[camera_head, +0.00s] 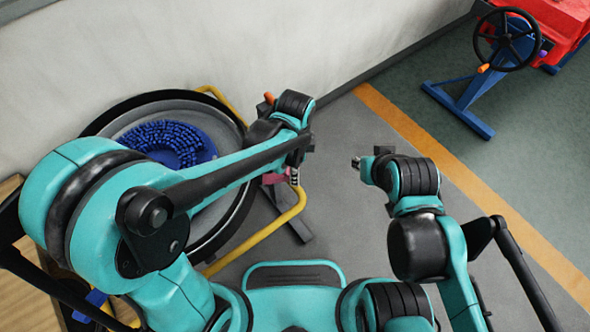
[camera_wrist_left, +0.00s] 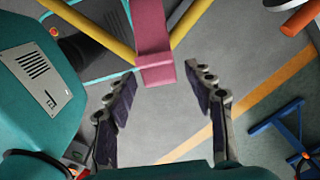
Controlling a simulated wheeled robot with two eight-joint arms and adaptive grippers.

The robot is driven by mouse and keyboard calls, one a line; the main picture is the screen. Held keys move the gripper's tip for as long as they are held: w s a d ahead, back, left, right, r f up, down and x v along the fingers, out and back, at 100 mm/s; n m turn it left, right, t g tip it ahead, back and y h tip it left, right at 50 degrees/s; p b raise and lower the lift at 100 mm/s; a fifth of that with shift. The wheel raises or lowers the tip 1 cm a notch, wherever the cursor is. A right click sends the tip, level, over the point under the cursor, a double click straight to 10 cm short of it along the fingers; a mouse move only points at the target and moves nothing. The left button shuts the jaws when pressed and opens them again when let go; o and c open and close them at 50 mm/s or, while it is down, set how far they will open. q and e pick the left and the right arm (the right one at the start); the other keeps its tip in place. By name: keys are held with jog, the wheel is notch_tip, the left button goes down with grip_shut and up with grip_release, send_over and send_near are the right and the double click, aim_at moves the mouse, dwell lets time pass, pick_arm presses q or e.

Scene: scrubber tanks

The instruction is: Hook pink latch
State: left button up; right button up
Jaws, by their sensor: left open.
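The pink latch (camera_wrist_left: 153,40) shows in the left wrist view as a flat pink strap with a thicker lower end, in front of yellow bars. In the head view only a small pink part (camera_head: 272,178) shows beside my left arm's end. My left gripper (camera_wrist_left: 163,82) is open and empty, its two fingers spread on either side of the latch's lower end in the picture; I see no contact. In the head view my left gripper (camera_head: 294,174) is mostly hidden behind its wrist. My right gripper (camera_head: 362,163) is held apart to the right, and its jaws are unclear.
A round tank (camera_head: 235,205) with blue brush-like bristles (camera_head: 170,143) stands at the left under my left arm. A yellow bar (camera_head: 268,232) curves around it. An orange handle (camera_head: 269,98) sticks up near my left wrist. A blue stand with a black wheel (camera_head: 508,40) is far right. Floor between is clear.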

pick_arm(q)
jog(key=shift+f, duration=0.3)
grip_shut()
jog(key=shift+r, duration=0.1)
jog(key=shift+a, duration=0.1)
